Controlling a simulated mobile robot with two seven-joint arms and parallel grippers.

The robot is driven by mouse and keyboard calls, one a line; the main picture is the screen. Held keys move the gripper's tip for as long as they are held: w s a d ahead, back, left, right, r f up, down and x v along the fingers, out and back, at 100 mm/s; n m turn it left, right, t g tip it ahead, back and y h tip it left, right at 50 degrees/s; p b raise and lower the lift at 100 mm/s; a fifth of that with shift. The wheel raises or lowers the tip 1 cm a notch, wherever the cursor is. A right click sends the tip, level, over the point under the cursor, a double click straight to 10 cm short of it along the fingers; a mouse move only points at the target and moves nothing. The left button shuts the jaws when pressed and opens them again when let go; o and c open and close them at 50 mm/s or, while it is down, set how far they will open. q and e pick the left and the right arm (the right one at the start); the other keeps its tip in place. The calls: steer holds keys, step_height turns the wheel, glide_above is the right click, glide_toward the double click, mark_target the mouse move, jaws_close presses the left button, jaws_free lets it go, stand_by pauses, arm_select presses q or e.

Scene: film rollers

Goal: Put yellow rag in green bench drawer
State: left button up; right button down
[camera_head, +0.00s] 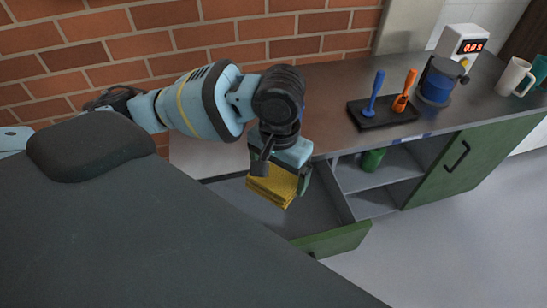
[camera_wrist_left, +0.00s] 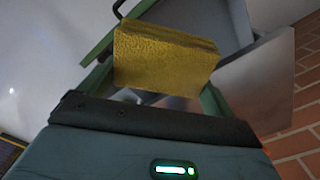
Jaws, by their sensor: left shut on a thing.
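The yellow rag (camera_head: 274,186) is a folded, textured cloth held in my left gripper (camera_head: 280,172). In the left wrist view the rag (camera_wrist_left: 165,60) spans between the two green fingers of the left gripper (camera_wrist_left: 160,75). In the head view the rag hangs over the open green bench drawer (camera_head: 330,241), which is pulled out from the bench. The drawer's grey inside shows around the rag; whether the rag touches the drawer floor I cannot tell. My right gripper is in neither view.
The bench top (camera_head: 330,90) carries a black stand (camera_head: 385,112) with a blue and an orange tool, a blue-black device (camera_head: 436,82), a white display unit (camera_head: 462,45) and mugs (camera_head: 512,76). Open shelves (camera_head: 375,178) hold a green item (camera_head: 372,159). A green door (camera_head: 465,160) is right. A brick wall (camera_head: 180,35) stands behind.

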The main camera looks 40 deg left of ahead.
arm_select(q)
steer(key=shift+w+f+m, duration=0.1)
steer(key=shift+f+m, duration=0.3)
steer(key=shift+f, duration=0.05)
steer(key=shift+w+a+f+m+b, duration=0.5)
steer(key=shift+f+m+b, duration=0.3)
steer(key=shift+f+m, duration=4.05)
steer(key=shift+w+a+f+m+b, duration=0.45)
steer(key=shift+f+m+b, duration=0.35)
steer(key=shift+f+m, duration=4.05)
steer(key=shift+w+a+f+m+b, duration=0.55)
steer(key=shift+f+m, duration=2.35)
steer(key=shift+f, duration=3.8)
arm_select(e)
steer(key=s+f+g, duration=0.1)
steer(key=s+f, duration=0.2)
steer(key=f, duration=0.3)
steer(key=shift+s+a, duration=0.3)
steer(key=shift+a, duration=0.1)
arm_select(q)
steer(key=shift+s+f, duration=0.1)
steer(key=shift+s, duration=0.1)
steer(key=o, duration=0.5)
steer(key=shift+f+b, duration=0.1)
steer(key=shift+b, duration=0.2)
steer(key=shift+o, duration=1)
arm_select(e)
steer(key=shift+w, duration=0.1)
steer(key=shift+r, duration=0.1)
